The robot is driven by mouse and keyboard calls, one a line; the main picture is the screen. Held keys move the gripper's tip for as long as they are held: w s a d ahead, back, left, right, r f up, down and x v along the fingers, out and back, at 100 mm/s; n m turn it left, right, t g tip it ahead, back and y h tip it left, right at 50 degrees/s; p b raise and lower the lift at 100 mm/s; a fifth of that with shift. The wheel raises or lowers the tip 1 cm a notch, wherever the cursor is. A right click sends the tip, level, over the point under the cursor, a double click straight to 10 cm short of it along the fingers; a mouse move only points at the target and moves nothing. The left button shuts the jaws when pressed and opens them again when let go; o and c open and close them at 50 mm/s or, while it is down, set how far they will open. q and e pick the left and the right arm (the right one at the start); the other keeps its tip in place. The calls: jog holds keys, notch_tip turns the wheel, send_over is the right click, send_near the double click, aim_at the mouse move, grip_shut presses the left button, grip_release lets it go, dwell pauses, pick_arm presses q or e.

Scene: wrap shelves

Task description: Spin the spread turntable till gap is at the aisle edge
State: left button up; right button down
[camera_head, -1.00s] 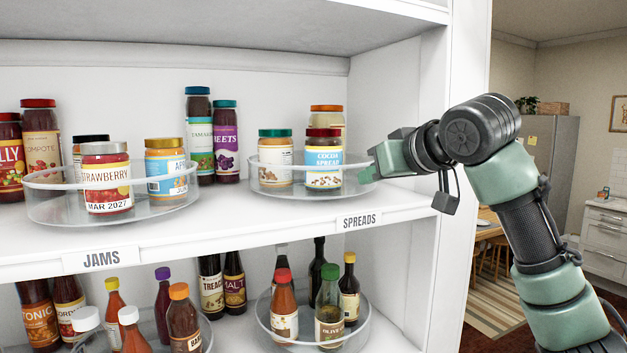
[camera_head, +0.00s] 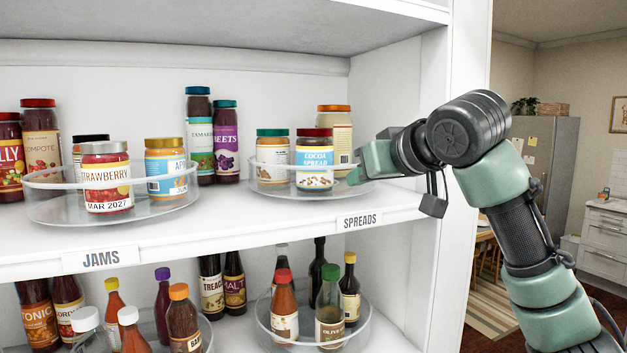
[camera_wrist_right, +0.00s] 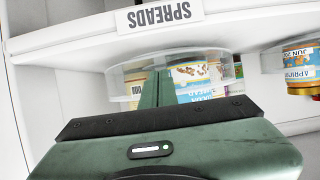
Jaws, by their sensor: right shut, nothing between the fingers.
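The spread turntable (camera_head: 268,189) is a clear round tray with a low rim on the shelf above the SPREADS label (camera_head: 359,221). It carries a green-lidded jar (camera_head: 272,154) at left, a COCOA SPREAD jar (camera_head: 314,158) at front middle, and an orange-lidded cream jar (camera_head: 335,132) at back right. The front right of the tray carries no jar. My right gripper (camera_head: 355,176) is shut and empty at the tray's right rim; contact is hard to tell. In the wrist view its fingers (camera_wrist_right: 157,88) overlap the clear tray (camera_wrist_right: 122,82). My left gripper is not in view.
The jams turntable (camera_head: 60,209) with several jars stands to the left, above the JAMS label (camera_head: 100,258). Tall TAMARI and BEETS jars stand behind, between the turntables. The shelf's side wall (camera_head: 395,95) is close behind my right gripper. Bottles fill the shelf below.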

jog(key=shift+s+a, duration=0.25)
jog(key=shift+a, duration=0.8)
